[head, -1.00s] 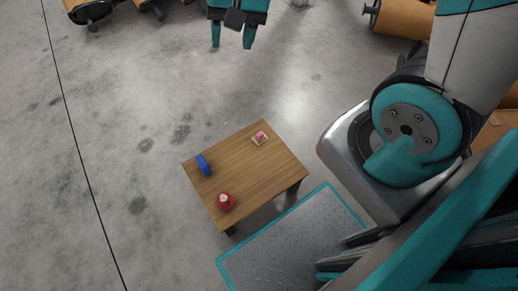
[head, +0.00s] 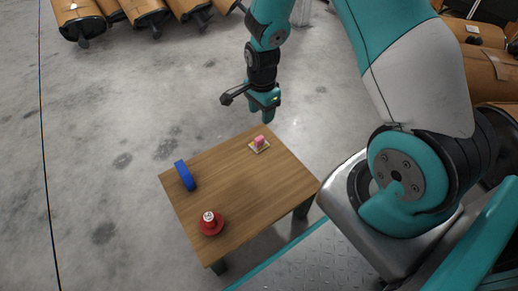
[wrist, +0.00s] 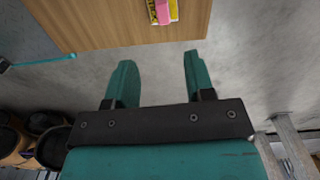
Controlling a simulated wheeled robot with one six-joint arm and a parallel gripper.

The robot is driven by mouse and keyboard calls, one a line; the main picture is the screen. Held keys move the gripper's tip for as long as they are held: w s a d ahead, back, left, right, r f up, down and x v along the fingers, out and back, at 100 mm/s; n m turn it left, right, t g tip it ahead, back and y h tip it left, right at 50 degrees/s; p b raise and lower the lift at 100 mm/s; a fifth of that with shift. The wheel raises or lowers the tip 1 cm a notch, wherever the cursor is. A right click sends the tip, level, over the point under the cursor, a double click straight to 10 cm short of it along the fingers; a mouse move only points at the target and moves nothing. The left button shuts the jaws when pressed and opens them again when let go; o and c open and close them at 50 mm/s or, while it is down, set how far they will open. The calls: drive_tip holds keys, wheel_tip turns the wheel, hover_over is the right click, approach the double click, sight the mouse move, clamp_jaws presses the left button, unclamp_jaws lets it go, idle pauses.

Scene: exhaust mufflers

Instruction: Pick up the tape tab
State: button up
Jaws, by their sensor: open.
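A small pink piece (head: 259,141) sits on a small pale square base (head: 259,147) near the table's far right side; it could be the tape tab, but it is too small to be sure. In the wrist view the pink piece (wrist: 166,11) and its yellow-patterned base (wrist: 153,12) show at the top edge, partly cut off. My gripper (head: 266,116) is above the table's far edge, beyond the pink piece, pointing down. In the wrist view its two teal fingers (wrist: 159,62) are apart with nothing between them.
The wooden table (head: 235,190) also holds a blue piece (head: 184,176) at left and a red round piece with a white top (head: 211,224) at the near left. Brown mufflers (head: 146,12) lie at the back. Bare floor lies left of the table.

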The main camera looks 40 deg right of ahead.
sight(260, 138)
wheel_tip(260, 138, down, 8)
drive_tip(key=b, duration=0.3)
drive_tip(key=shift+r+b, duration=0.1)
drive_tip(key=shift+b, duration=0.25)
drive_tip(key=f+b, duration=0.4)
drive_tip(key=f, duration=0.1)
drive_tip(key=shift+w+a, duration=0.1)
drive_tip(key=shift+w, duration=0.2)
clamp_jaws()
